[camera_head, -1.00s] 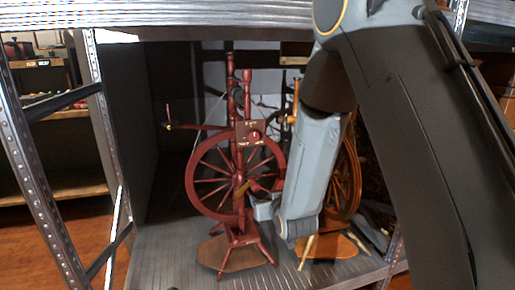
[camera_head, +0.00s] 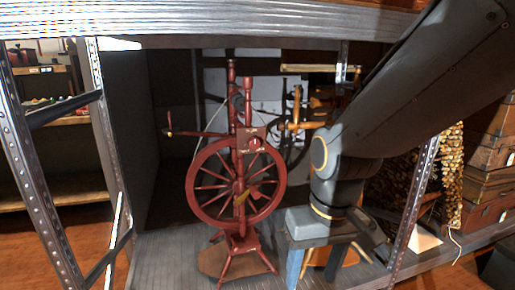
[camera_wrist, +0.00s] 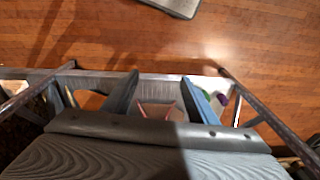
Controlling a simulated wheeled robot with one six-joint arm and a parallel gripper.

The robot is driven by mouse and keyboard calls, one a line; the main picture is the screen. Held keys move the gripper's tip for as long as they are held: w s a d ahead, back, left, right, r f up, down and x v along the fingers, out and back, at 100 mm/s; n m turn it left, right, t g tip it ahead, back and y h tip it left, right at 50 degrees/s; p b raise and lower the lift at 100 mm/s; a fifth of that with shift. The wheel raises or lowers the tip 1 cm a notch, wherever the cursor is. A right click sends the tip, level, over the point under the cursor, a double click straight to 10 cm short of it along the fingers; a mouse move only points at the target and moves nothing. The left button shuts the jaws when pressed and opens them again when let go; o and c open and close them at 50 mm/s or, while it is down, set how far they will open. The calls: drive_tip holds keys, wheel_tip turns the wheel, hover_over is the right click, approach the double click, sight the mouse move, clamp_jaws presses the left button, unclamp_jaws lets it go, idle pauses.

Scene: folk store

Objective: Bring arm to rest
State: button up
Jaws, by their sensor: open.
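My arm reaches in from the upper right in the head view. My gripper (camera_head: 325,262) hangs at its end, pointing down with its two fingers spread apart. It is open, and nothing shows between its fingers. In the wrist view my gripper (camera_wrist: 160,80) also shows both fingers apart, with a shelf edge and something reddish beyond them. A dark red spinning wheel (camera_head: 238,180) stands upright just left of my gripper, apart from it in the picture.
A lighter wooden piece (camera_head: 296,122) stands behind my arm, mostly hidden. Metal shelf posts (camera_head: 45,185) frame the bay on both sides, and a shelf board (camera_head: 240,16) runs above. Wooden boxes (camera_head: 490,150) are at the right. Wooden floor (camera_wrist: 100,30) is open in the wrist view.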

drive_tip(key=s+d+r+m+g+p, duration=0.1)
drive_tip(key=s+d+r+m+p, duration=0.1)
drive_tip(key=d+r+p, duration=0.6)
drive_tip(key=s+d+p, duration=0.1)
drive_tip(key=p, duration=0.6)
drive_tip(key=shift+s+r+h, duration=0.25)
drive_tip(key=shift+r+h, duration=0.1)
drive_tip(key=shift+h, duration=0.05)
